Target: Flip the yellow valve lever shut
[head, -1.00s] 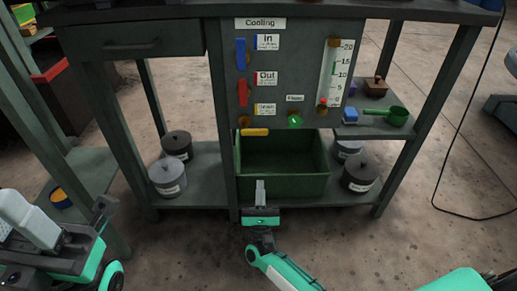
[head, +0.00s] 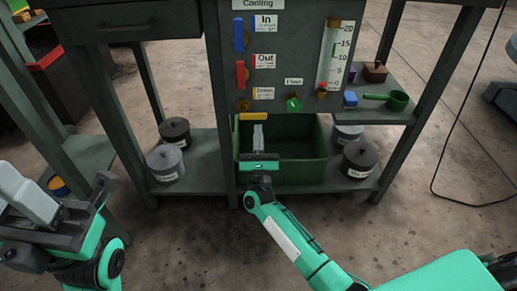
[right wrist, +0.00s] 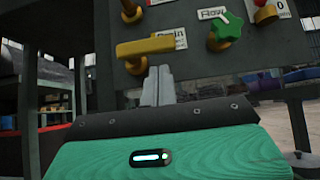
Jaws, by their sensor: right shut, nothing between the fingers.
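The yellow valve lever (head: 253,116) lies horizontal on the grey panel, by the "Drain" label; it also shows in the right wrist view (right wrist: 150,46). My right gripper (head: 258,129) is shut and empty, its fingers pointing at the panel just below the lever. In the right wrist view the fingertips (right wrist: 160,72) are just under the lever's handle; I cannot tell whether they touch it. My left gripper (head: 32,200) is at the lower left, far from the panel; I cannot tell whether its fingers are apart.
Blue (head: 239,34) and red (head: 241,74) levers stand vertical above the yellow one. A green knob (head: 293,102) and a gauge (head: 329,58) are to the right. A green bin (head: 310,170) stands below the panel. Lidded pots (head: 360,158) flank the bin on the lower shelf.

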